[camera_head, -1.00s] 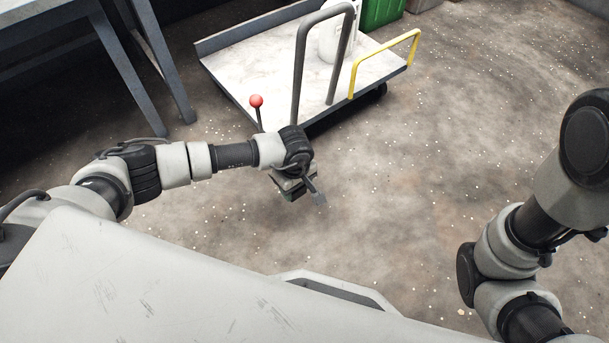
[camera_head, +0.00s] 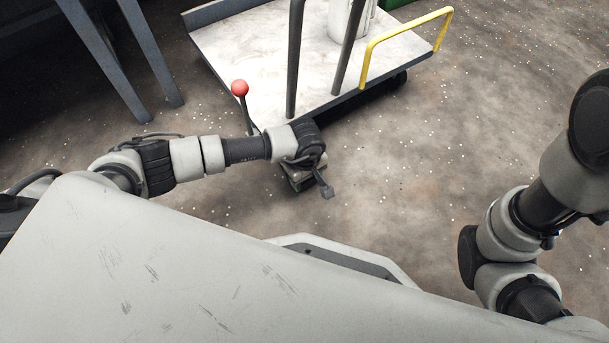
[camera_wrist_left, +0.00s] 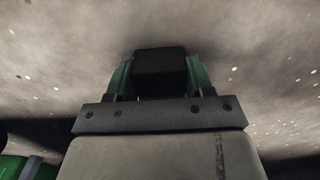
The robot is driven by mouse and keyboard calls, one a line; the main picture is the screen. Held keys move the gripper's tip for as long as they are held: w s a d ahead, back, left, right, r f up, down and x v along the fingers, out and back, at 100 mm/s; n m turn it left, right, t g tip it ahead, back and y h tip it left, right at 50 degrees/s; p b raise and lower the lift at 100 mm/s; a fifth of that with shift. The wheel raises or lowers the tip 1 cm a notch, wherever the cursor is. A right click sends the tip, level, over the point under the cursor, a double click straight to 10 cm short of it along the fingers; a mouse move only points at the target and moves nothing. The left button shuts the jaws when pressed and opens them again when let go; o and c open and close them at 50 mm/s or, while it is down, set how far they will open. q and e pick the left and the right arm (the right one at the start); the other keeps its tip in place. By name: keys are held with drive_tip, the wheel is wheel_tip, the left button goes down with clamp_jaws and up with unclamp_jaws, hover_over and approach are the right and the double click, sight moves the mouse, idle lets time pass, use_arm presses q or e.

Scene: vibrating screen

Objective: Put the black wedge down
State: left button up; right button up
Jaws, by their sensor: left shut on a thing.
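The black wedge (camera_wrist_left: 160,68) shows in the left wrist view as a dark block between the two green fingers of my left gripper (camera_wrist_left: 161,82). The fingers press on its two sides and their tips reach along it. In the head view my left gripper (camera_head: 303,184) hangs over bare floor, just in front of the cart's near edge. There the wedge is mostly hidden beneath the wrist and cannot be made out clearly. My right arm stands at the right edge of the head view, and its gripper is not visible.
A flat cart (camera_head: 262,62) with a dark handle and a yellow rail (camera_head: 402,42) stands behind my left wrist. A pale container (camera_head: 349,18) is on it. A red ball knob (camera_head: 239,88) rises beside my left forearm. Table legs stand at upper left. Floor to the right is clear.

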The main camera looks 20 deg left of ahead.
use_arm(q)
drive_tip(key=shift+r, duration=0.1)
drive_tip(key=shift+f, duration=0.2)
drive_tip(key=o, duration=1)
drive_tip(key=shift+r, duration=0.15)
